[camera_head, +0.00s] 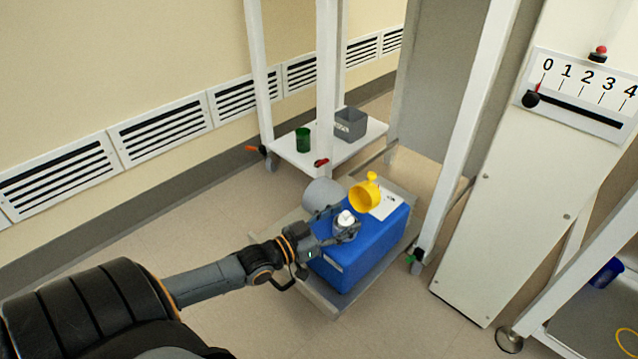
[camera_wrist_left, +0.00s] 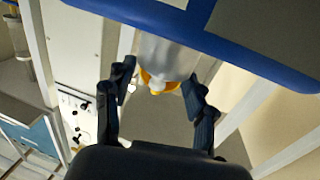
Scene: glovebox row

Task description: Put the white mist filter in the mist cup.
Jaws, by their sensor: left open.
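A small white cylinder with a narrower top (camera_head: 346,217), which looks like the white mist filter, stands on the blue box (camera_head: 345,268). In the left wrist view a pale cylinder (camera_wrist_left: 168,58) shows between and beyond the fingers. My left gripper (camera_head: 340,229) is open with its fingers around or beside the white piece; contact cannot be told. A yellow cup with a knob (camera_head: 364,196) is just behind it on the box, and its yellow also shows in the left wrist view (camera_wrist_left: 158,84). Which vessel is the mist cup is not clear. My right gripper is not in view.
A grey round body (camera_head: 321,193) is behind the box's left end. The box rests on a low grey platform (camera_head: 318,294). A white cart shelf (camera_head: 322,157) behind holds a green cup (camera_head: 303,139) and a grey bin (camera_head: 350,124). A white post (camera_head: 465,130) rises at right.

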